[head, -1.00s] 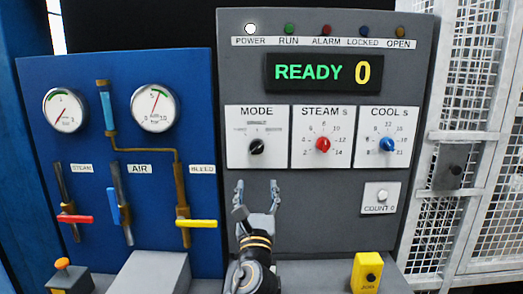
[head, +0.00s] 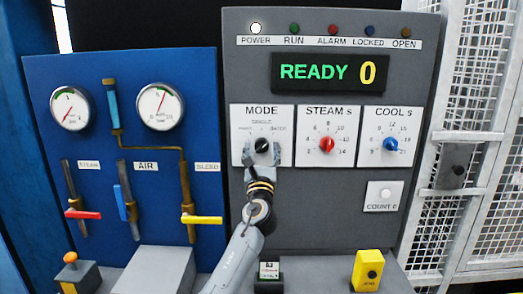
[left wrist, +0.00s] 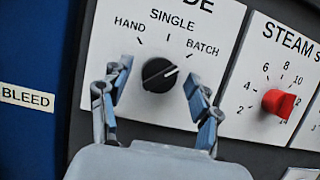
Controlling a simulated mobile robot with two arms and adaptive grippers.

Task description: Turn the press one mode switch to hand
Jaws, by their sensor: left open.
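The mode switch is a black round knob (head: 261,145) on a white plate marked MODE on the grey panel. In the left wrist view the knob (left wrist: 157,76) has HAND, SINGLE and BATCH marked around it. Its white pointer line points right and slightly up, to the BATCH side. My left gripper (head: 262,157) is at the lower part of the mode plate. In the left wrist view my left gripper (left wrist: 155,92) is open, with one finger on each side of the knob and visible gaps to it. My right gripper is not in view.
A red STEAM knob (head: 326,144) and a blue COOL knob (head: 390,144) sit to the right. The display (head: 327,72) reads READY 0. The blue panel (head: 140,80) with gauges and valve handles is on the left. A yellow button box (head: 368,270) stands below right.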

